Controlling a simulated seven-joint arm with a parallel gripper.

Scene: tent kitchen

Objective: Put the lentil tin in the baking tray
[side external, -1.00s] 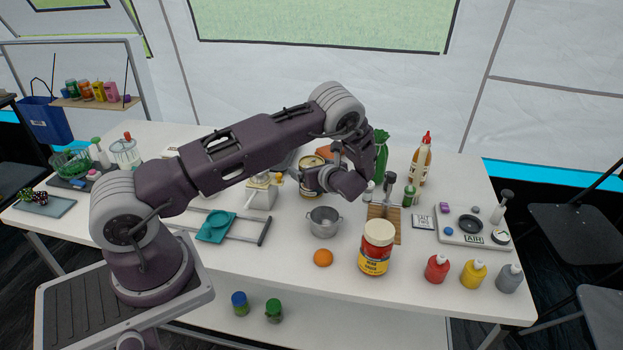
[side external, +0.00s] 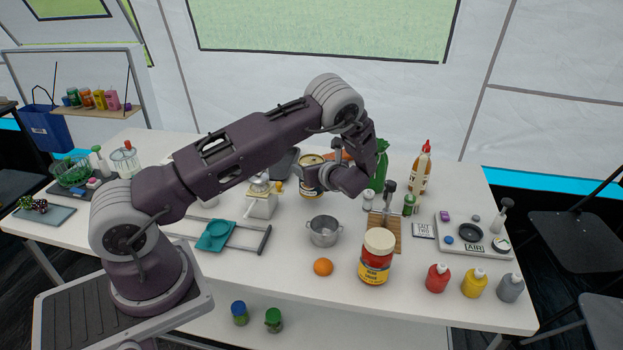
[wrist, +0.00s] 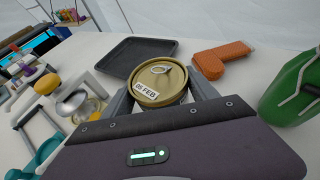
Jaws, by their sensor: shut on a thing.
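The lentil tin (wrist: 160,84) has a gold ring-pull lid with a "05 FEB" label in the wrist view. It also shows behind my wrist in the side view (side external: 311,161). My gripper (wrist: 161,96) is shut on it, one finger on each side. The dark, low-rimmed baking tray (wrist: 112,62) lies just beyond the tin in the wrist view. Its near part is hidden by the tin. In the side view the tray is mostly hidden behind my arm.
An orange-brown object (wrist: 222,58) lies right of the tray, and a green bottle (wrist: 292,88) stands farther right. A metal-and-white device (wrist: 78,103) stands left of the tin. A pot (side external: 324,231), an orange (side external: 323,267) and a red-and-yellow jar (side external: 376,258) stand nearer the front.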

